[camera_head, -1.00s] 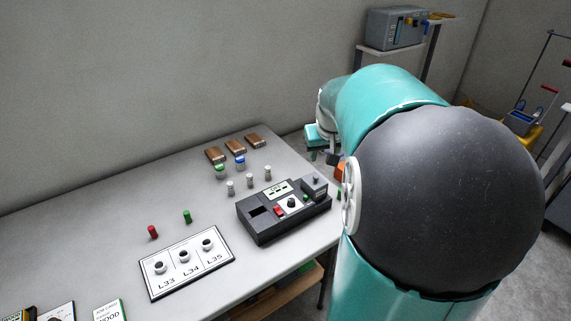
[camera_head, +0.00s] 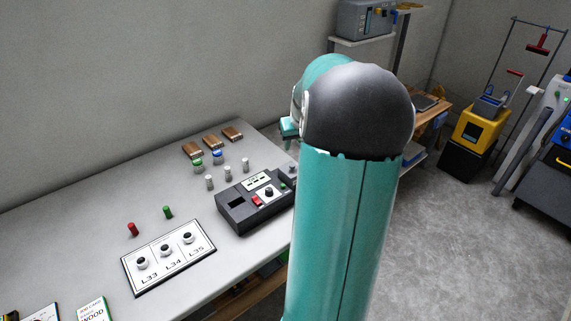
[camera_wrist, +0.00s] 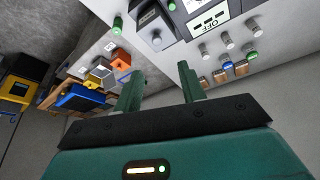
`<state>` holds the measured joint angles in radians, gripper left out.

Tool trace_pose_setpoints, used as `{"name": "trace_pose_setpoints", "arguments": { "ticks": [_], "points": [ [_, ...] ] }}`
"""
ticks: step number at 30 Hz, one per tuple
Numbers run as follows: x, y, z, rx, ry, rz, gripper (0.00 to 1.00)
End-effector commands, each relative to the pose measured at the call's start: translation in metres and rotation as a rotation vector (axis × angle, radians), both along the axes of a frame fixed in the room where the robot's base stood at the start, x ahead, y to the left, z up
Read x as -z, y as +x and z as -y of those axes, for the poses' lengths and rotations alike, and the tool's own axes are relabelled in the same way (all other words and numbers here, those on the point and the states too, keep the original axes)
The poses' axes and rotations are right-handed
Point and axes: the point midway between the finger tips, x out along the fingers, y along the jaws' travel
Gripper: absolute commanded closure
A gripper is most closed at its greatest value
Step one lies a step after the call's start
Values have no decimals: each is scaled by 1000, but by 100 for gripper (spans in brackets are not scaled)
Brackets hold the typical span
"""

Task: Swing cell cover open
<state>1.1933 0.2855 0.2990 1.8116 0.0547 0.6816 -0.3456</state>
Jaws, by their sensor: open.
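A dark grey meter box (camera_head: 240,217) stands on the table in the head view, with a square well, a red button, a dark knob and a small display. A raised grey block with a round knob sits at its right end and is partly hidden by my arm; it could be the cell cover. In the wrist view the block (camera_wrist: 155,24) lies flat at the top, beside the display reading OFF (camera_wrist: 208,19). My gripper (camera_wrist: 160,82) is open and empty, its two green fingers apart and below the block in the picture, not touching it.
A white panel (camera_head: 207,253) marked L33, L34, L35 lies left of the meter. Red (camera_head: 132,229) and green (camera_head: 167,211) pegs, several vials and brown blocks (camera_head: 212,141) stand nearby. An orange block (camera_wrist: 121,58) shows near my fingers in the wrist view.

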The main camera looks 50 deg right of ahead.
Motion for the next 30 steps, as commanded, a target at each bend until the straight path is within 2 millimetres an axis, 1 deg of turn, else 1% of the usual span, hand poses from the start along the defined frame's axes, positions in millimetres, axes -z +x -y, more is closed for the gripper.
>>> {"name": "trace_pose_setpoints", "arguments": {
  "ticks": [5,18,21,24,30],
  "points": [
    [23,4,8,5,3,-3,60],
    [102,32,24,4,4,-2,60],
    [113,37,27,2,2,-1,60],
    [120,40,28,1,0,-1,60],
    [124,40,29,2,0,0,60]
  ]
}}
